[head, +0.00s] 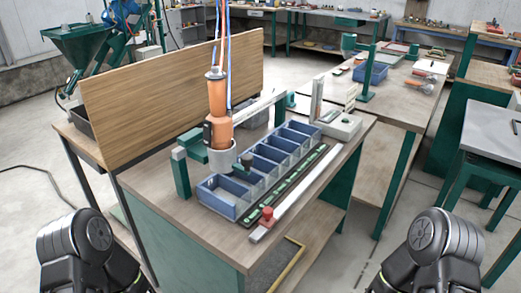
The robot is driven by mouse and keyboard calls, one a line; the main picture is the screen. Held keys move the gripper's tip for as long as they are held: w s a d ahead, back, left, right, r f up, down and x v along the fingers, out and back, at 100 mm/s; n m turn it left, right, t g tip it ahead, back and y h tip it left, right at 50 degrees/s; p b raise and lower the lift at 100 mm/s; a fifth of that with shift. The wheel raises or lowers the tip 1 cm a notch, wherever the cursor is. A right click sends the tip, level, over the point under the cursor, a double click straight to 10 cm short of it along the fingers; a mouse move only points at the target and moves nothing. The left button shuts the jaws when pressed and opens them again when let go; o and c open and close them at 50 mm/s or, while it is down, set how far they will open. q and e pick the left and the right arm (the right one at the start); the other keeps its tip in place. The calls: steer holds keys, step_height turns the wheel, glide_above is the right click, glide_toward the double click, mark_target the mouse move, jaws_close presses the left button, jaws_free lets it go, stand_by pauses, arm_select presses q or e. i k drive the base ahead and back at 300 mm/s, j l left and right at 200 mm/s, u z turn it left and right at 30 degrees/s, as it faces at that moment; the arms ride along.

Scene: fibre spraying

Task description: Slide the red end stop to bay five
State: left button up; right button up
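The red end stop (267,216) sits at the near end of a pale metal rail (300,190) on the wooden workbench. A row of blue bins (222,209) forms the bays, running from the near left to the far right beside the rail. A dark strip with green-and-white labels (288,185) lies between bins and rail; its numbers are too small to read. Only dark round links of my two arms show, at the lower left and lower right corners, well apart from the bench. Neither gripper's fingers are in view.
An orange spray tool (218,98) hangs on hoses over a grey cup (222,157) beside the bins. A small dark-and-green knob (246,160) stands by the near bins. A wooden board (175,90) rises behind. The bench's near-right edge is clear.

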mark_target(268, 220)
steer(key=k+u, duration=0.4)
steer(key=k+j+u, duration=0.1)
steer(key=k+u, duration=0.3)
steer(key=k+j+u, duration=0.25)
steer(key=u, duration=0.2)
steer(key=i+l, duration=0.4)
